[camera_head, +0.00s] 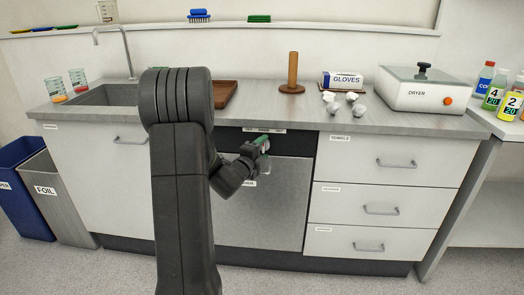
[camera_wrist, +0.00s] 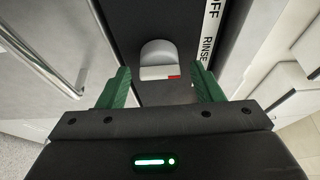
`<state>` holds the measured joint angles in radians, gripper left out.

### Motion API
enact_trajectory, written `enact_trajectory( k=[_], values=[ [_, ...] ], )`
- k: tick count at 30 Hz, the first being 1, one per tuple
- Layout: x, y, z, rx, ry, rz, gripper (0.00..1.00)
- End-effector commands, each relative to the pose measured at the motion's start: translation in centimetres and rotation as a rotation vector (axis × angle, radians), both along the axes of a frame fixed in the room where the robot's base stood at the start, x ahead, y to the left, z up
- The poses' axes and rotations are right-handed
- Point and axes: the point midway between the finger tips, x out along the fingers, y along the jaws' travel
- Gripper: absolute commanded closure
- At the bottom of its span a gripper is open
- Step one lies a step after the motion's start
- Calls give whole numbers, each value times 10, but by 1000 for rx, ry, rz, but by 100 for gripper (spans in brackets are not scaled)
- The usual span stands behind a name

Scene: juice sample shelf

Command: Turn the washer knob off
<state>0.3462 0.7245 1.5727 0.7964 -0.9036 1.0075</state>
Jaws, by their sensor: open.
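The washer knob (camera_wrist: 160,55) is a light grey rounded knob with a small red mark, on the washer's black panel (camera_wrist: 140,15). A white label strip (camera_wrist: 210,28) beside it reads OFF and RINSE. The red mark is on the knob's lower right part in the wrist view, nearer RINSE than OFF. My gripper (camera_wrist: 162,84) is open, its green fingers apart on either side of the knob's near end, with no clear contact. In the head view my gripper (camera_head: 262,143) is at the panel above the steel washer door (camera_head: 280,200) and hides the knob.
A drawer cabinet (camera_head: 385,190) with handles stands right of the washer. The counter (camera_head: 340,118) above holds a wooden post (camera_head: 292,75), a gloves box (camera_head: 342,80), crumpled white pieces and a dryer (camera_head: 422,90). A door handle (camera_wrist: 85,70) runs along the left in the wrist view.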

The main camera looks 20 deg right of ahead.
Motion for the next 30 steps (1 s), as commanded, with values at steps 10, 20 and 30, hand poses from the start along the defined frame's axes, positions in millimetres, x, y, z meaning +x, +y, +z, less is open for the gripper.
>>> enact_trajectory(
  k=[10, 20, 30],
  values=[
    [0, 0, 0, 0, 0, 0, 85],
    [0, 1, -3, -41, 24, 0, 85],
    [-1, 1, -7, -230, 138, -1, 85]
  ],
)
